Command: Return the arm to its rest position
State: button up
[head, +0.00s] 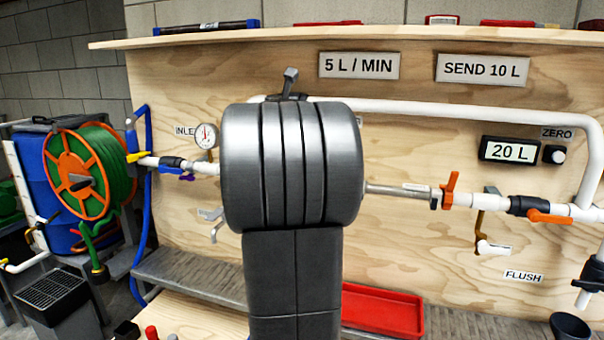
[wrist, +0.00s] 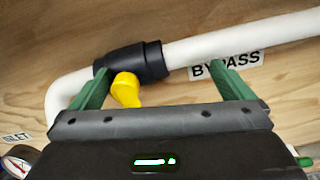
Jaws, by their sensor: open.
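My gripper (wrist: 160,68) shows in the wrist view with its two green fingers spread apart and nothing clamped between them. A black valve body (wrist: 138,64) with a yellow handle (wrist: 127,90) sits on the white bypass pipe (wrist: 240,40) in front of it. The handle appears between the fingers, nearer the left one; I cannot tell whether they touch. The right finger overlaps the BYPASS label (wrist: 246,65). In the head view my grey arm (head: 290,165) stands raised in the middle and hides the gripper and part of the panel.
The wooden panel (head: 440,85) carries pipework, a gauge (head: 206,136), orange handles (head: 450,190) and a 20 L display (head: 510,151). A shelf (head: 400,36) juts out above. A hose reel (head: 90,170) stands left. A red tray (head: 383,310) lies low, right of my arm.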

jog(key=shift+r+n+p, duration=0.35)
jog(key=shift+n+p, duration=0.6)
jog(key=shift+n, duration=0.05)
jog(key=shift+f, duration=0.1)
